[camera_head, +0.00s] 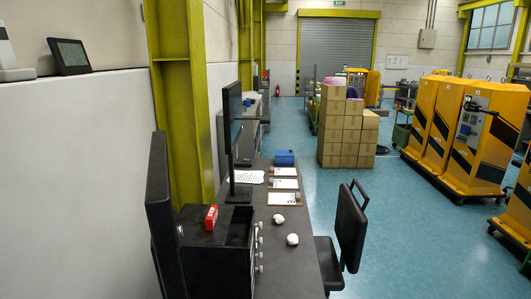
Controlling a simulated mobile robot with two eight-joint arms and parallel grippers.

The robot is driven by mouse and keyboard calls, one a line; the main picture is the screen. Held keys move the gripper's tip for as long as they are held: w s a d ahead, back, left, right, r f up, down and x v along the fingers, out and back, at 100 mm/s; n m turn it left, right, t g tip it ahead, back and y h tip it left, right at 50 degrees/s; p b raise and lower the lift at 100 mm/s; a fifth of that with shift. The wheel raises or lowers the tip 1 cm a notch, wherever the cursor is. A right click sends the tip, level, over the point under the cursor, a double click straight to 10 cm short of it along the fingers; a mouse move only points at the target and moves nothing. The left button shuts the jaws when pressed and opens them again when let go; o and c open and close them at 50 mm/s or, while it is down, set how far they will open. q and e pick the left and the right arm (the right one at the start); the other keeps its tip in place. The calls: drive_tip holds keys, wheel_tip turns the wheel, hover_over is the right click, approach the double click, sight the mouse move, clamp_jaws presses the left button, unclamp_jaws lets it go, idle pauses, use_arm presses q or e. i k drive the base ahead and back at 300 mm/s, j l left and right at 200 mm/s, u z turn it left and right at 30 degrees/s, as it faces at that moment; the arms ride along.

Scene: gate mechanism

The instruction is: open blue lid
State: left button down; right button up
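A small blue object (285,158), box-like, sits at the far end of the long dark desk (291,218). It is too small to tell whether it has a lid or whether that lid is open or shut. No other blue lid shows clearly. Neither of my grippers is in view.
A black box (202,268) with a red item (211,217) on top stands on the near desk. Clipboards (284,184), white lumps (292,239) and a monitor (232,125) are on the desk. A chair (349,230) stands right; stacked cartons (342,130) stand beyond. Blue floor lies open between cartons and yellow machines (478,135).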

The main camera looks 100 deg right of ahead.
sight(290, 153)
drive_tip(key=z, duration=3.95)
drive_tip(key=l+z, duration=0.1)
drive_tip(key=z, duration=0.25)
drive_tip(key=l+z, duration=0.1)
drive_tip(key=z, duration=0.7)
drive_tip(key=i+l, duration=0.15)
drive_tip(key=l, duration=0.2)
drive_tip(key=i+l, duration=0.15)
drive_tip(key=l, duration=0.25)
drive_tip(key=i+l, duration=0.15)
drive_tip(key=l, duration=0.2)
drive_tip(key=i+l+u, duration=0.25)
drive_tip(key=i, duration=0.35)
drive_tip(key=i+l+u, duration=0.25)
drive_tip(key=i+l, duration=0.2)
drive_tip(key=i+j+u, duration=0.1)
drive_tip(key=i+u, duration=0.25)
drive_tip(key=i, duration=0.4)
drive_tip(key=i+u, duration=0.35)
drive_tip(key=i, duration=1)
drive_tip(key=i+l+u, duration=0.1)
drive_tip(key=i, duration=0.4)
drive_tip(key=i+l, duration=0.1)
drive_tip(key=i, duration=0.45)
drive_tip(key=i+u, duration=0.35)
drive_tip(key=i, duration=0.45)
drive_tip(key=i+l+u, duration=0.1)
drive_tip(key=i+u, duration=0.2)
drive_tip(key=i, duration=0.5)
